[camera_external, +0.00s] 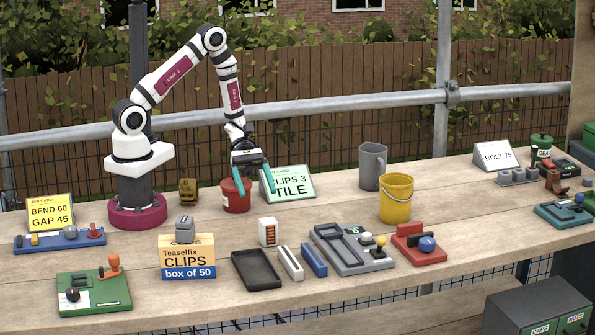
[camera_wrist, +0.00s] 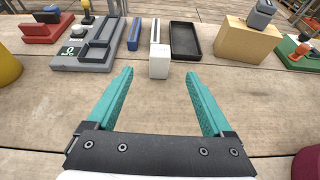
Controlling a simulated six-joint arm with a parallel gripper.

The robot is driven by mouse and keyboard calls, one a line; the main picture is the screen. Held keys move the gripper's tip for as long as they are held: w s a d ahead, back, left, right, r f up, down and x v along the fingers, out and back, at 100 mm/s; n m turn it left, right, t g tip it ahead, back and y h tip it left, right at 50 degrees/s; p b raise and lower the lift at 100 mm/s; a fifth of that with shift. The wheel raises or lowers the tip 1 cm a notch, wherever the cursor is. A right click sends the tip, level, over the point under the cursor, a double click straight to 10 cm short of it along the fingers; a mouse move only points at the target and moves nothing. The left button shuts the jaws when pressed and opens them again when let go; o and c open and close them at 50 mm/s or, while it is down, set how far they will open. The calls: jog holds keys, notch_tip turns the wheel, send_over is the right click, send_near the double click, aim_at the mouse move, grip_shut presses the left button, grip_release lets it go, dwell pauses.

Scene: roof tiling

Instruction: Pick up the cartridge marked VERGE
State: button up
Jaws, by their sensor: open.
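No lettering reading VERGE can be made out, so I cannot tell which piece carries it. A white upright cartridge-like box (camera_external: 267,232) with orange-and-black marks stands on the bench; in the wrist view its plain side (camera_wrist: 159,62) is ahead, centred beyond my fingertips. A long white piece (camera_external: 290,262) and a long blue piece (camera_external: 313,260) lie nearby; the blue one also shows in the wrist view (camera_wrist: 134,34). My gripper (camera_external: 254,188) has its teal fingers spread and empty, above the bench and apart from these pieces. It also shows in the wrist view (camera_wrist: 159,76).
A black tray (camera_external: 257,282) and a clips box (camera_external: 188,272) with a grey block (camera_external: 185,229) on top stand nearby. A grey fixture (camera_external: 352,262) is to the right. A red pot (camera_external: 232,201) is by my fingers. Bare bench lies before the white box.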

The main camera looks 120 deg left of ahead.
aim_at(271, 229)
jog(key=x, duration=1)
jog(key=shift+w+f, duration=0.2)
jog(key=x, duration=0.5)
jog(key=shift+d, duration=0.2)
grip_shut()
